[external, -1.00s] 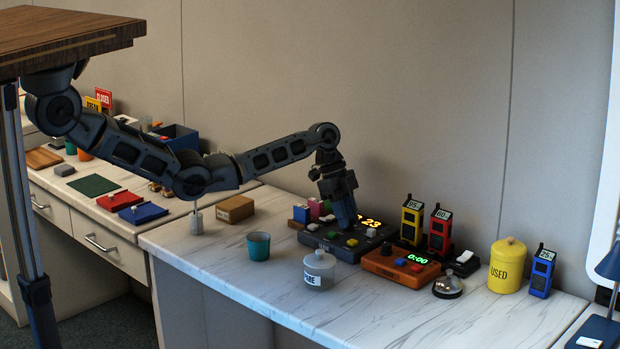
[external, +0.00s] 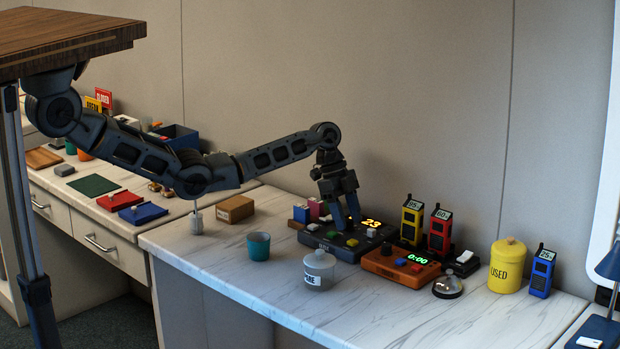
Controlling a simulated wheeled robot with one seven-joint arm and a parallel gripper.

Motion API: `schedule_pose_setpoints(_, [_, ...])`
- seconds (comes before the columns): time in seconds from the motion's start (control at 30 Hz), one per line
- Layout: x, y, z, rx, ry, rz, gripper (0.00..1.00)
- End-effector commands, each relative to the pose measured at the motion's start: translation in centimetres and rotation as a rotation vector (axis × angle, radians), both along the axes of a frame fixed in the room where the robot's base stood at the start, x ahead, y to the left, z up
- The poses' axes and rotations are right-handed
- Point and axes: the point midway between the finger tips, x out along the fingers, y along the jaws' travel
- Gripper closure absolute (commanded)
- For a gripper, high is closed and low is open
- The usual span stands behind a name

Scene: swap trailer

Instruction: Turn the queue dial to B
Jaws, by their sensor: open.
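The dark queue box (external: 345,249) sits on the marble counter near the wall, with a lit yellow display (external: 371,223) reading 23. Small controls show on its top, among them a pale knob (external: 372,233) and a green one (external: 352,242). I cannot tell which is the dial, nor read its letters or setting.
An orange box (external: 385,266) with a green display is close on the right. Yellow (external: 411,220) and red (external: 439,230) handsets stand behind it. A grey lidded jar (external: 318,270) and teal cup (external: 258,246) stand in front.

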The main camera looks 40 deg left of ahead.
Motion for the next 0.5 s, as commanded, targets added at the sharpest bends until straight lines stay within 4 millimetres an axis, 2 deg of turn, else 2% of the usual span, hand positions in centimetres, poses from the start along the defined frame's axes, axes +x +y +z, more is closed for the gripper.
schedule_pose_setpoints(0.17, [0.0,0.3,0.6,0.0,-0.001,0.001,0.47])
schedule_pose_setpoints(0.5, [0.1,2.2,5.5,-0.002,-0.003,0.0,0.47])
